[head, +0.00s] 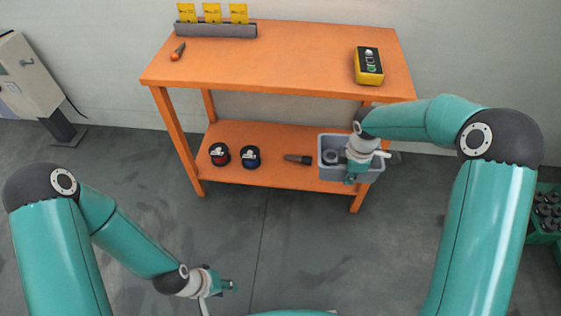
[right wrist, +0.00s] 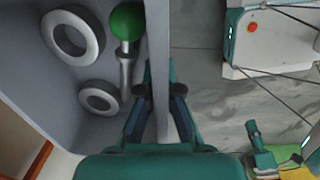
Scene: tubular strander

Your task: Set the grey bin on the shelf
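The grey bin (head: 331,172) is at the right end of the orange workbench's lower shelf (head: 270,172), overlapping the front right leg in the head view. I cannot tell whether it rests on the shelf or hangs just above or in front of it. My right gripper (head: 351,180) is at the bin's near wall. In the right wrist view the wall (right wrist: 158,70) runs between the fingers of the right gripper (right wrist: 160,85), which look closed on it. Two grey rings and a green-knobbed part lie inside. My left gripper (head: 230,286) is low over the floor, far from the bin; its fingers are too small to read.
A red-marked spool (head: 220,154), a blue-marked spool (head: 250,157) and a dark tool (head: 297,159) lie on the lower shelf, left of the bin. A yellow device (head: 368,68) sits on the bench top (head: 285,65). A green crate (head: 541,237) stands at the far right.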

